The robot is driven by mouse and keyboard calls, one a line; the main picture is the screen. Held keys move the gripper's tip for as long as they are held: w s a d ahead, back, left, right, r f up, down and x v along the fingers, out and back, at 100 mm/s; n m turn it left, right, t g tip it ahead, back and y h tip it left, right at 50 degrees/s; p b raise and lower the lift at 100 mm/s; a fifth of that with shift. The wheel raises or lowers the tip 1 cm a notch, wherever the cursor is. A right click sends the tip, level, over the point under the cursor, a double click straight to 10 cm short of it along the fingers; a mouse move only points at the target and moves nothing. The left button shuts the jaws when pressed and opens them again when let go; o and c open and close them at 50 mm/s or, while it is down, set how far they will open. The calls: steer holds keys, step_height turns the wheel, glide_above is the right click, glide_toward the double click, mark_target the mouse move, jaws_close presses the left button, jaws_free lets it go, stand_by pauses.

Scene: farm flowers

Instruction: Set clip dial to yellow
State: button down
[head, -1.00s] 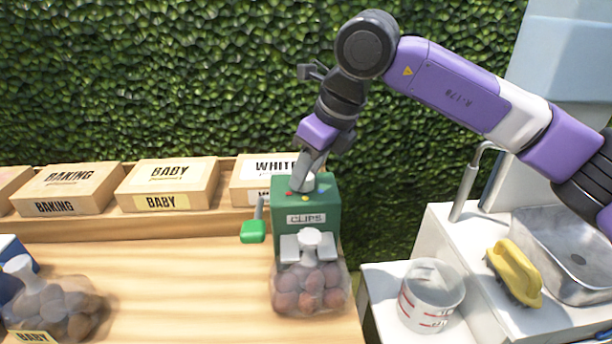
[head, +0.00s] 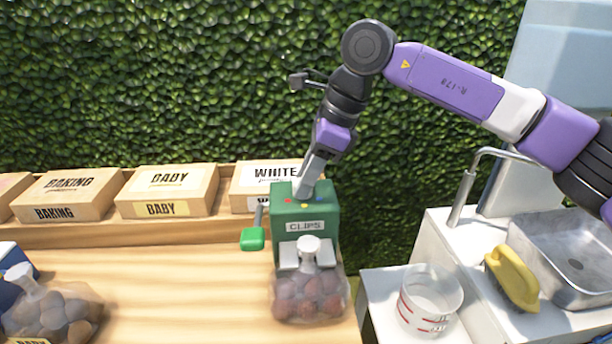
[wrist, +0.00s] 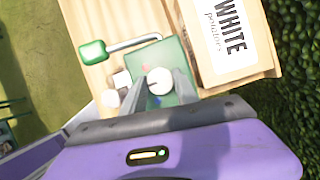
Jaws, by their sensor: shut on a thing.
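The green clip machine (head: 305,214), labelled CLIPS, stands at the right end of the wooden table. Small coloured dots, red and blue among them, mark its top. The round white dial (wrist: 160,80) sits on that top, between my fingers in the wrist view; my gripper mostly hides it in the head view. My gripper (head: 302,193) reaches down from above, shut on the dial. Its two fingers also show in the wrist view (wrist: 158,84). Which colour the dial points to cannot be told. A lever with a green handle (head: 253,238) sticks out at the machine's left.
A bag of potatoes (head: 308,295) hangs at the machine's front. Boxes labelled BAKING (head: 70,193), BABY (head: 167,190) and WHITE (head: 262,173) stand behind. A measuring cup (head: 430,300), yellow brush (head: 512,278) and sink (head: 575,255) are at the right.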

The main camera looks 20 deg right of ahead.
stand_by(0.3)
steer(key=c, duration=0.9)
jaws_free()
steer(key=shift+c, duration=0.2)
steer(key=v, duration=0.8)
steer(key=shift+a, duration=0.1)
